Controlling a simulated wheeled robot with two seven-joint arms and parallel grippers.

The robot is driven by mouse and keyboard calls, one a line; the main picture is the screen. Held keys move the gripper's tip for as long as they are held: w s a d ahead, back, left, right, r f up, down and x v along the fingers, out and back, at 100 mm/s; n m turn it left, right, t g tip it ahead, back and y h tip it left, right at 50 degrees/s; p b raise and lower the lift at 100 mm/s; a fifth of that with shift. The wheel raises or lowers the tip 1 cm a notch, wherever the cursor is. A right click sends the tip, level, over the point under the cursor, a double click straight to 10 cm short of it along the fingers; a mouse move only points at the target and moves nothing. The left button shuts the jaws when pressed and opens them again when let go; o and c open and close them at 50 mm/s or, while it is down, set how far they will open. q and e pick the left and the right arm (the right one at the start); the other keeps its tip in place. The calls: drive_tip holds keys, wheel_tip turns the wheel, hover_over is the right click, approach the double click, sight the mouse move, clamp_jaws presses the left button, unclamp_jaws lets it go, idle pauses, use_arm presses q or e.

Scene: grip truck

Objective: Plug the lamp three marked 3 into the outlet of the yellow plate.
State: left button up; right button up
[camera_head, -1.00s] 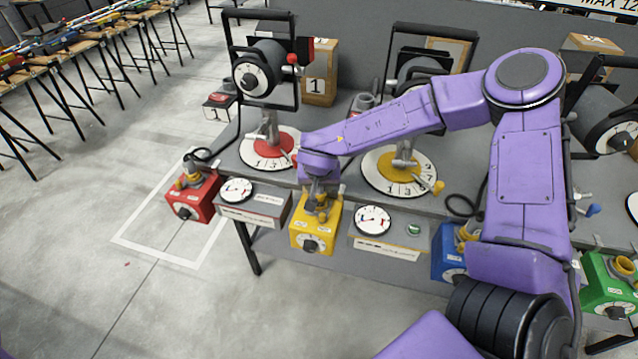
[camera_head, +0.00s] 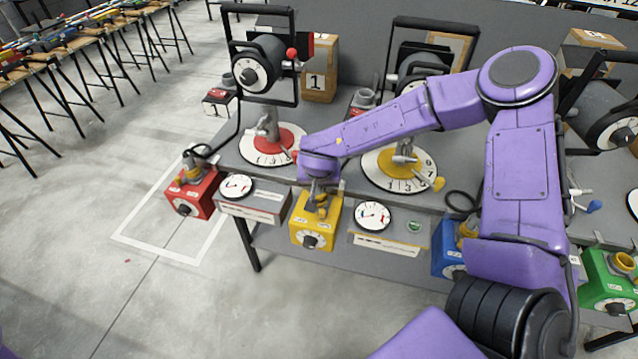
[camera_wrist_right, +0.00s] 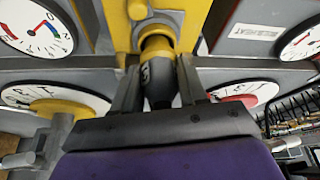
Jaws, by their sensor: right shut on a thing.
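The yellow outlet box (camera_head: 315,232) hangs at the table's front edge, with a dial on its front. My right gripper (camera_head: 319,190) is directly above it, pointing down. In the right wrist view my right gripper (camera_wrist_right: 158,88) is shut on a dark plug (camera_wrist_right: 157,78) that bears a light mark, which looks like a 3. The plug's far end meets the yellow socket collar (camera_wrist_right: 157,46); how deep it sits is hidden. A lamp (camera_head: 412,70) stands behind the yellow dial plate (camera_head: 375,178), partly covered by my arm. My left gripper is not in view.
A red outlet box (camera_head: 193,192) with a black cable is at the left, and blue (camera_head: 447,262) and green (camera_head: 608,280) boxes are at the right. A lamp (camera_head: 258,72) stands over the red dial plate (camera_head: 247,152). Gauge boxes flank the yellow box. The floor in front is clear.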

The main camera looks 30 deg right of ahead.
drive_tip(key=shift+f, duration=0.75)
drive_tip(key=o, duration=1.5)
drive_tip(key=shift+r+p, duration=2.55)
drive_tip(key=shift+p, duration=0.55)
drive_tip(key=shift+f, duration=0.1)
